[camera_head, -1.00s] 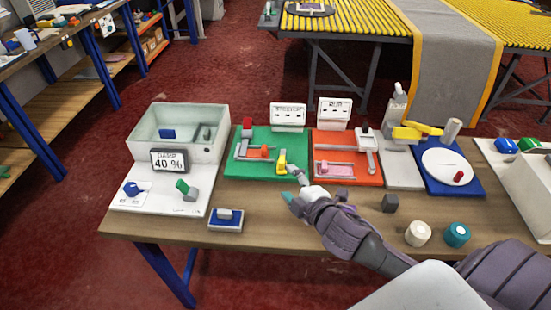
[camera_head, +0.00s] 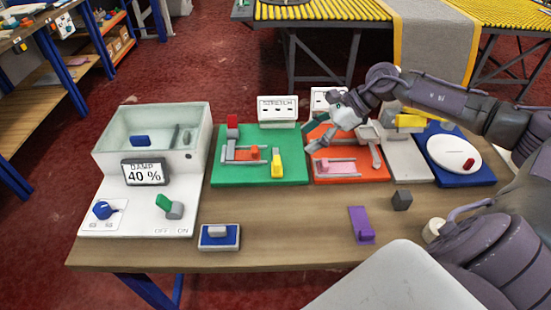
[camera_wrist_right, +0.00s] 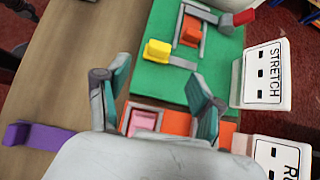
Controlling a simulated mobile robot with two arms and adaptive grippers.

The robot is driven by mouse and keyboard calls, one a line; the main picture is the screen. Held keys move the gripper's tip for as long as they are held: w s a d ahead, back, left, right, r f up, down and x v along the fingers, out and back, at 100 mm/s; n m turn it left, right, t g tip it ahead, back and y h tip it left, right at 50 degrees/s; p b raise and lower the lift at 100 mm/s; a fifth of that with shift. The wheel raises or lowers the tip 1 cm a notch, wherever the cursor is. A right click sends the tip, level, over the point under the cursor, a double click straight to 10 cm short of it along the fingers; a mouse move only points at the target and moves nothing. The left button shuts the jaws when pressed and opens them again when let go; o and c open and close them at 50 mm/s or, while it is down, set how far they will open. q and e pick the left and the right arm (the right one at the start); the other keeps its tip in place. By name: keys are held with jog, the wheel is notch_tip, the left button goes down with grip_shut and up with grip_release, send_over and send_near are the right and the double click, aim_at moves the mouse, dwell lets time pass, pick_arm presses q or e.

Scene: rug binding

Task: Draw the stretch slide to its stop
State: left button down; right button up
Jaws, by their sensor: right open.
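The green board (camera_head: 225,176) stands in front of a STRETCH sign (camera_head: 277,108). On it are a grey rail frame with an orange block (camera_head: 254,153), a yellow block (camera_head: 277,161) at the front right, and a red block (camera_head: 232,120) at the back left. The same blocks show in the right wrist view: orange (camera_wrist_right: 190,31), yellow (camera_wrist_right: 157,50), red (camera_wrist_right: 244,16). My right gripper (camera_head: 320,136) is open and empty above the neighbouring orange-red board, beside the green one. Its teal-tipped fingers (camera_wrist_right: 160,97) are spread. My left gripper is out of view.
The orange-red board (camera_head: 378,174) with a pink block (camera_head: 322,164) lies under my right gripper. A white damp box (camera_head: 196,165), a blue-based block (camera_head: 220,243), a purple piece (camera_head: 360,226) and a dark cube (camera_head: 402,200) stand around.

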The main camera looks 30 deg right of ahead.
aim_at(278, 160)
jog(key=p+x, duration=0.2)
jog(key=x, duration=0.9)
jog(key=shift+a+r+p, duration=0.1)
jog(key=shift+r+p, duration=0.05)
jog(key=shift+p, duration=0.15)
jog(key=shift+w+a+f, duration=0.2)
jog(key=shift+f, duration=0.25)
grip_shut()
